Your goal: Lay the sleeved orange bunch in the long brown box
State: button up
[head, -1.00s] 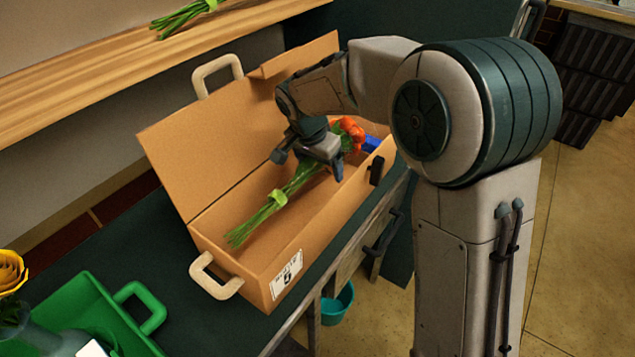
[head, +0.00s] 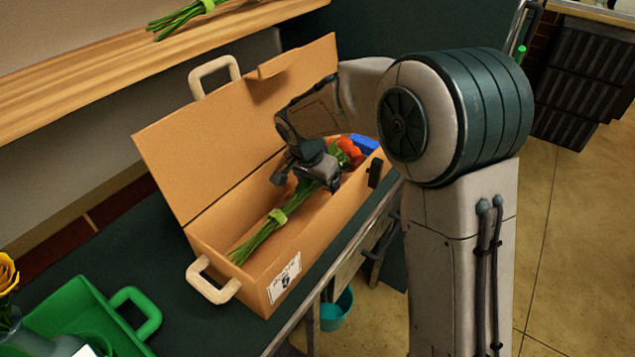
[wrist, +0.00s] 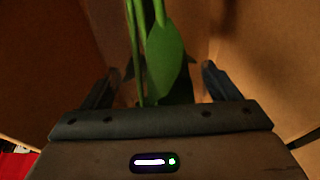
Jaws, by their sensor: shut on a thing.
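The orange bunch (head: 349,151) has orange flower heads and long green stems, with a light green band around the stems. My gripper (head: 325,178) is shut on its stems just below the heads. The bunch lies lengthwise inside the long brown box (head: 231,254), stem ends towards the near end, low between the walls. I cannot tell if it touches the floor. In the wrist view, green stems and a leaf (wrist: 165,55) run between the fingers of my gripper (wrist: 158,85). No sleeve is clearly visible. The box lid stands open at the back.
A blue thing (head: 364,143) is at the box's far end, beside the flower heads. A green crate (head: 75,308) and a yellow flower (head: 7,272) are at lower left. Other green stems (head: 182,17) lie on the wooden shelf (head: 100,78). A teal bucket (head: 336,309) is below.

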jog(key=shift+f, duration=0.15)
jog(key=o, duration=1.2)
jog(key=shift+c, duration=0.2)
